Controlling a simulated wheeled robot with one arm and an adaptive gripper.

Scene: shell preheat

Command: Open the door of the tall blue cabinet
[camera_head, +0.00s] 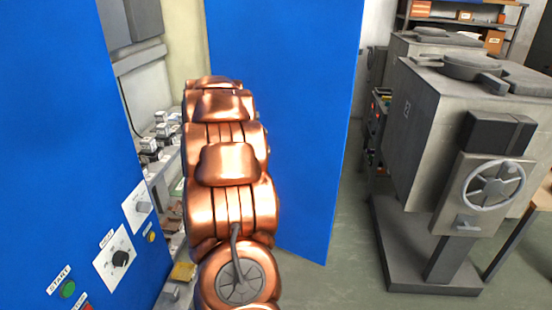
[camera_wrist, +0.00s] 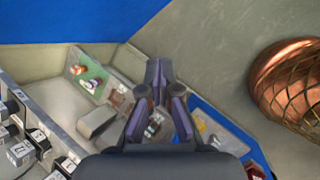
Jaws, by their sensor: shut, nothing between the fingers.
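The tall blue cabinet (camera_head: 50,150) stands at the left in the head view, with dials and a START button on its front. Its blue door (camera_head: 310,120) stands swung wide open, leaving a broad gap to the interior (camera_head: 150,95). The door's lower part is partly hidden by my copper arm, which reaches into that gap. In the wrist view a blue panel (camera_wrist: 70,18), probably the door, spans the top left. My gripper (camera_wrist: 158,72) is shut and empty, above the cabinet's floor area; its contact with the door cannot be seen. The head view hides it behind my arm.
Small electrical parts (camera_head: 160,135) line the cabinet interior. A large grey machine with a handwheel (camera_head: 495,185) stands right of the door. Shelves with orange boxes (camera_head: 493,40) stand at the back right. Grey floor (camera_head: 345,265) is clear between door and machine.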

